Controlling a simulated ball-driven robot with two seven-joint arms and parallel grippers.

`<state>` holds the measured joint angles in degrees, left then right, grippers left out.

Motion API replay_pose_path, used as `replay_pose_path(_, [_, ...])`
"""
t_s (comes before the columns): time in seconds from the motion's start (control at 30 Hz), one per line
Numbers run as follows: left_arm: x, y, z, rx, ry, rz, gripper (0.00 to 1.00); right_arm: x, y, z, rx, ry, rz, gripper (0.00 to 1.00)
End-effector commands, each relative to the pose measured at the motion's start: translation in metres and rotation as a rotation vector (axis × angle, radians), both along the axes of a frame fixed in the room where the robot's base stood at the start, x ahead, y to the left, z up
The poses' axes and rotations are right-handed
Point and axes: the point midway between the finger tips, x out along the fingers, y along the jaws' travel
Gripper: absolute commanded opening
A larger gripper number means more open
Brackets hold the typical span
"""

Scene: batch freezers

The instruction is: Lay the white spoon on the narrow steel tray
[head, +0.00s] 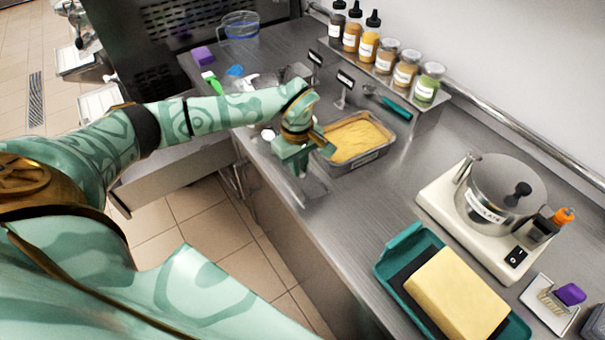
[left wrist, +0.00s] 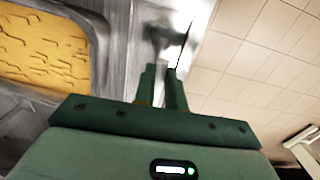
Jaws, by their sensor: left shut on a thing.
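My left gripper (head: 300,168) points down at the counter's front edge, beside the tub of yellow ice cream. It also shows in the left wrist view (left wrist: 163,72), its fingers nearly together on something thin. This is most likely the white spoon, but the fingers hide most of it and its outline is unclear. The narrow steel tray (head: 316,190) seems to lie at the counter edge just below the fingertips; my gripper covers part of it. Whether the held thing touches the tray I cannot tell. My right gripper is not in view.
The yellow ice cream tub (head: 357,138) stands close to the right of my gripper. A teal tray with a yellow block (head: 455,296) and a pot on a white base (head: 500,195) stand farther right. Bottles and jars (head: 368,45) line the back shelf. Bare counter (head: 385,205) lies between.

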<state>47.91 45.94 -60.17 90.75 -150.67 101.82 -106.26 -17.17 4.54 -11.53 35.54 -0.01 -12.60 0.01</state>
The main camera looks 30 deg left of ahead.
Motion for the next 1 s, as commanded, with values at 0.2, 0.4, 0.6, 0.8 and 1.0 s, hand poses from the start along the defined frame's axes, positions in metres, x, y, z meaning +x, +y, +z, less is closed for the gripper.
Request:
replay_pose_path(0.2, [0.01,-0.004,-0.016,-0.002,0.002,0.002,0.0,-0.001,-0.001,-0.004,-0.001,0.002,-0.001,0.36])
replay_pose_path(0.4, [0.009,-0.004,-0.043,-0.002,0.001,0.0,0.0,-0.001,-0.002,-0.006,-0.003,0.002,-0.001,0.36])
replay_pose_path(0.6, [0.01,-0.003,-0.042,0.001,-0.001,0.0,0.0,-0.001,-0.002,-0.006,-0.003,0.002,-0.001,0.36])
replay_pose_path(0.8, [0.009,-0.003,-0.044,0.0,-0.001,0.0,0.32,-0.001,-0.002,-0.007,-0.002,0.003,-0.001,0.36])
replay_pose_path(1.0, [0.01,-0.003,-0.044,0.0,-0.001,0.0,0.34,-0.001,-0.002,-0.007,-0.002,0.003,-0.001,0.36])
